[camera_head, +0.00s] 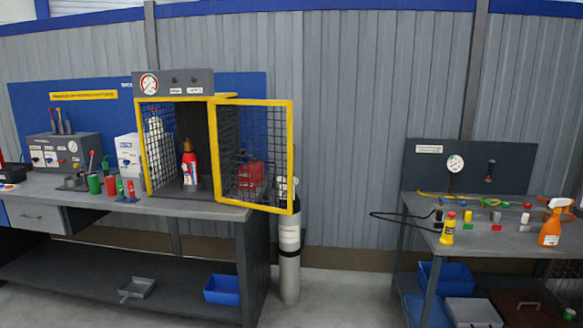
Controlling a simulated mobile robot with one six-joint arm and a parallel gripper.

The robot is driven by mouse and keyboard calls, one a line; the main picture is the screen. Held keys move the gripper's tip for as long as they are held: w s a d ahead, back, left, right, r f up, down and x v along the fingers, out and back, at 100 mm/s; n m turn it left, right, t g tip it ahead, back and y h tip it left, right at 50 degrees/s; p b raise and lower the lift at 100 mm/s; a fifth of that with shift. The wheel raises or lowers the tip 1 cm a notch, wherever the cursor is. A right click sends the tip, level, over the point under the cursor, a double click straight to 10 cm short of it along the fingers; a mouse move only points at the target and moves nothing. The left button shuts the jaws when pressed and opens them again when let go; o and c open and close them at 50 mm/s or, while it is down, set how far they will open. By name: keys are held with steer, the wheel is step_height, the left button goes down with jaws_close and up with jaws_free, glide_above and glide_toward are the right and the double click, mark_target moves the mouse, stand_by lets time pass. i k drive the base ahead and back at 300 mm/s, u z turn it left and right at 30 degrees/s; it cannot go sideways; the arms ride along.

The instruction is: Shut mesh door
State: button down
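The mesh door (253,155) has a yellow frame and black wire mesh. It stands open to the right of a dark cabinet (173,82) on the left workbench. Inside the cabinet a small red extinguisher (190,165) with a white label stands upright. A red object (250,176) shows through the door's mesh. The cabinet's left side is also yellow-framed mesh. My gripper is not in view.
A grey gas cylinder (289,255) stands on the floor just right of the left bench (60,185). A second bench (480,240) at right holds a yellow bottle (448,228) and an orange spray bottle (552,224). Open floor lies between the benches.

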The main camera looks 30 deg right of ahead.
mark_target(290, 152)
steer(key=z, duration=0.15)
steer(key=i, duration=0.95)
steer(key=u, duration=0.05)
